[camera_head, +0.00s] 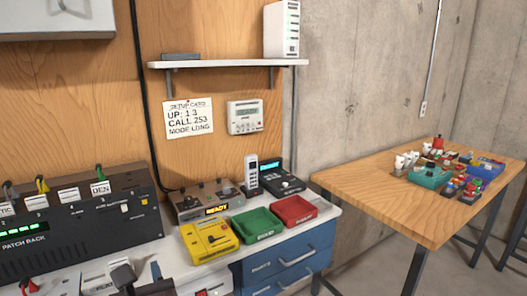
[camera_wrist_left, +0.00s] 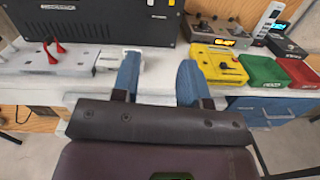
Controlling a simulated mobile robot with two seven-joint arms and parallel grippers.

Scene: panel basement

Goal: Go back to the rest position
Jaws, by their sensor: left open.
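My left gripper (camera_wrist_left: 158,64) shows in the left wrist view with its two blue fingers apart and nothing between them. It is over the front part of the white bench (camera_wrist_left: 85,98), facing the black patch panel (camera_wrist_left: 100,22). In the head view only part of the left gripper (camera_head: 139,276) shows, low at the bottom edge left of the yellow device. My right gripper is in neither view.
On the bench are a yellow device (camera_head: 208,240), a green tray (camera_head: 257,224), a red tray (camera_head: 294,211) and a handset (camera_head: 251,174). A shelf (camera_head: 230,64) hangs above. A wooden table (camera_head: 385,194) with several small items stands at right.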

